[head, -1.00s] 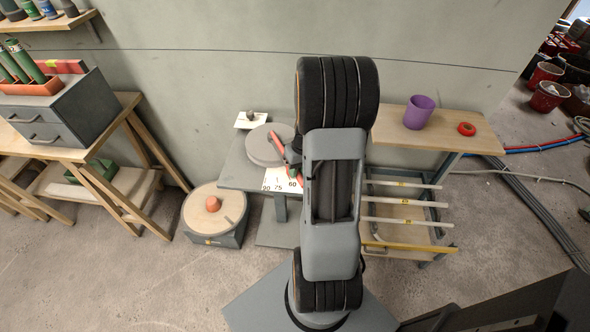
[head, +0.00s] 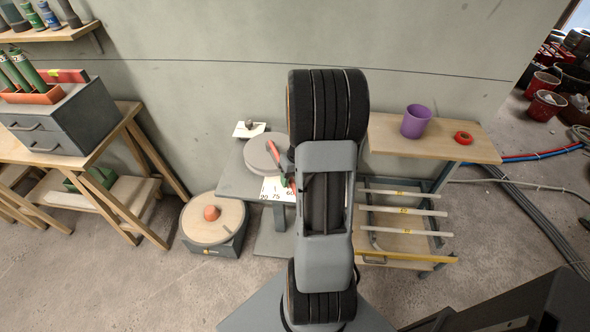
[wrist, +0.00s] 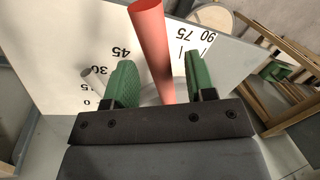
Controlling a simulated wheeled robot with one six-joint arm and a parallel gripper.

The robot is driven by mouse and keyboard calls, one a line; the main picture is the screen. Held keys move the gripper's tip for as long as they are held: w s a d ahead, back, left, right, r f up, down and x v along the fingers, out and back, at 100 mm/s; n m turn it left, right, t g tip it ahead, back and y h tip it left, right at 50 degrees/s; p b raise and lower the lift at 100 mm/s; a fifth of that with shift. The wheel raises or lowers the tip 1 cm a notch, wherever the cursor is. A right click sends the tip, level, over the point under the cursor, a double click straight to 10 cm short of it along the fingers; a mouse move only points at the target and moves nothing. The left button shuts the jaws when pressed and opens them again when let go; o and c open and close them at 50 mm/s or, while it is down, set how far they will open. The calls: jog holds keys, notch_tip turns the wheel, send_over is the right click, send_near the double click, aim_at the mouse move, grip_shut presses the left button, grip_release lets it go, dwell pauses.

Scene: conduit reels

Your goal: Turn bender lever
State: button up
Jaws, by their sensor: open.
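The bender stands in the middle of the head view as a grey stand (head: 237,184) with a round grey disc (head: 262,153). Its red lever (head: 273,153) sticks out at the disc's right side. A white angle plate (head: 273,190) with numbers lies below the disc. My gripper (wrist: 160,78) has two green fingers and is open. In the wrist view the red lever (wrist: 150,40) rises between the fingers, with gaps on both sides; I cannot tell if its depth matches the fingertips. In the head view my arm hides most of the gripper.
A wooden-topped cart (head: 450,139) at the right holds a purple cup (head: 416,121) and a red ring (head: 463,138). A low round-topped box (head: 213,235) stands left of the bender. A workbench (head: 95,150) stands at far left. The wall is close behind.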

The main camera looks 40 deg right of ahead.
notch_tip(320, 180, up, 13)
jog(key=s+d, duration=0.1)
jog(key=d, duration=0.1)
jog(key=shift+d+r+p, duration=0.15)
jog(key=shift+d+p, duration=0.15)
jog(key=shift+p, duration=0.1)
dwell(0.4)
jog(key=s+a+r+n+t+p, duration=0.1)
jog(key=a+r, duration=0.1)
jog(key=a, duration=0.5)
jog(key=s+a+r+n+t+h+p, duration=0.1)
jog(key=s+a+r, duration=0.1)
jog(key=a, duration=0.6)
jog(key=s+a+r+n+t+h+p, duration=0.1)
jog(key=s+a+r, duration=0.1)
jog(key=a, duration=0.6)
jog(key=shift+a+r+n, duration=0.2)
jog(key=shift+r+n, duration=0.2)
jog(key=shift+r, duration=0.25)
jog(key=shift+d, duration=0.1)
